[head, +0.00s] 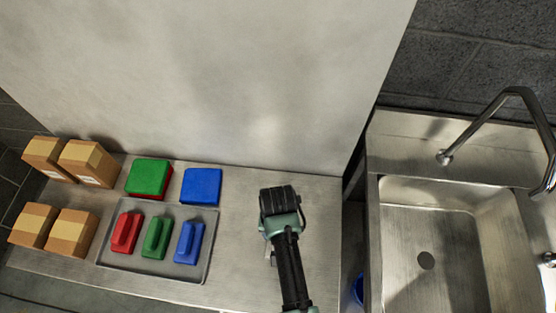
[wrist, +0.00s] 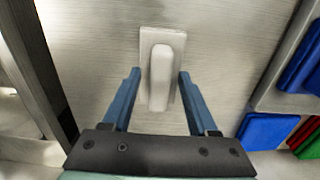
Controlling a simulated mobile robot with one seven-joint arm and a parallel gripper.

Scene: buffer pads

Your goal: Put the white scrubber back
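The white scrubber (wrist: 163,75), a flat pale base with a raised grip, lies on the metal counter in the wrist view. My gripper (wrist: 160,75) is open, with one blue finger on each side of the scrubber and visible gaps to its grip. In the head view my gripper (head: 280,203) points down over the counter, right of the tray, and hides the scrubber. The grey tray (head: 150,268) holds a red scrubber (head: 126,232), a green scrubber (head: 156,237) and a blue scrubber (head: 188,242) in a row.
A green pad (head: 148,177) and a blue pad (head: 201,186) lie behind the tray. Several cardboard boxes (head: 72,233) stand at the left. A wall (head: 230,80) rises behind the counter (head: 240,270). A sink (head: 425,220) with a tap is at the right, across a gap.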

